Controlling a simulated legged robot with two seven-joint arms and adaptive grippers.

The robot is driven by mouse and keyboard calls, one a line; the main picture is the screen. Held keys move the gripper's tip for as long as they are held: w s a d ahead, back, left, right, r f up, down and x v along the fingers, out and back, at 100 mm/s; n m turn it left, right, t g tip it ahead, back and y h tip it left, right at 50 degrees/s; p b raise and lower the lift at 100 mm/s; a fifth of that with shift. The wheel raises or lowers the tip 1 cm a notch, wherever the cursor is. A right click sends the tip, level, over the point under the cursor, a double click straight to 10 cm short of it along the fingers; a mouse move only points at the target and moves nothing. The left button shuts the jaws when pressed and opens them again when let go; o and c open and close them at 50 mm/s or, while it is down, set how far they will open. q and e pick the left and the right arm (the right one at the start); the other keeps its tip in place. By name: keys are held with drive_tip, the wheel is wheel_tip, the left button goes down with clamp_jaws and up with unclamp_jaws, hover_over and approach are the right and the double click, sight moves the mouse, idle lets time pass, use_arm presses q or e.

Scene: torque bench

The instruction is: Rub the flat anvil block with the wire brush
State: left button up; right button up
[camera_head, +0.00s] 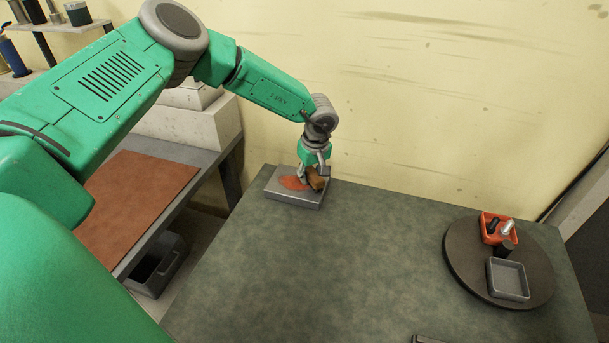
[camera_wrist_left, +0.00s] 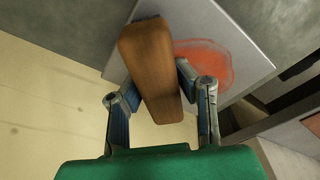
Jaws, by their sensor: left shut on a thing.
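The flat anvil block (camera_head: 292,199) is a grey slab at the far left corner of the green-grey bench. A rust-orange patch (camera_head: 293,183) marks its top, and the block also shows in the left wrist view (camera_wrist_left: 240,38). My left gripper (camera_head: 313,178) is over the block, shut on the wooden handle of the wire brush (camera_head: 317,181). In the left wrist view the brush (camera_wrist_left: 150,65) lies between the two fingers (camera_wrist_left: 157,95), beside the orange patch. Its bristles are mostly hidden, so I cannot tell whether they touch the block. My right gripper is not in view.
A dark round turntable (camera_head: 465,266) at the right of the bench holds an orange bin (camera_head: 487,237) with small items and a grey tray (camera_head: 509,281). The bench middle is clear. A lower table with a brown mat (camera_head: 135,205) stands left; the wall is close behind.

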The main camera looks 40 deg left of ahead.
use_arm(q)
drive_tip(key=shift+w+d, duration=0.15)
drive_tip(key=shift+d, duration=0.4)
drive_tip(key=shift+w+d, duration=0.15)
drive_tip(key=shift+d, duration=0.35)
drive_tip(key=shift+r, duration=0.1)
drive_tip(key=shift+a+r+p, duration=0.1)
drive_tip(key=shift+r+p, duration=2.1)
drive_tip(key=shift+r, duration=0.75)
wheel_tip(320, 180, up, 3)
drive_tip(key=p, duration=0.2)
drive_tip(key=shift+r+p, duration=0.1)
drive_tip(key=shift+p, duration=0.25)
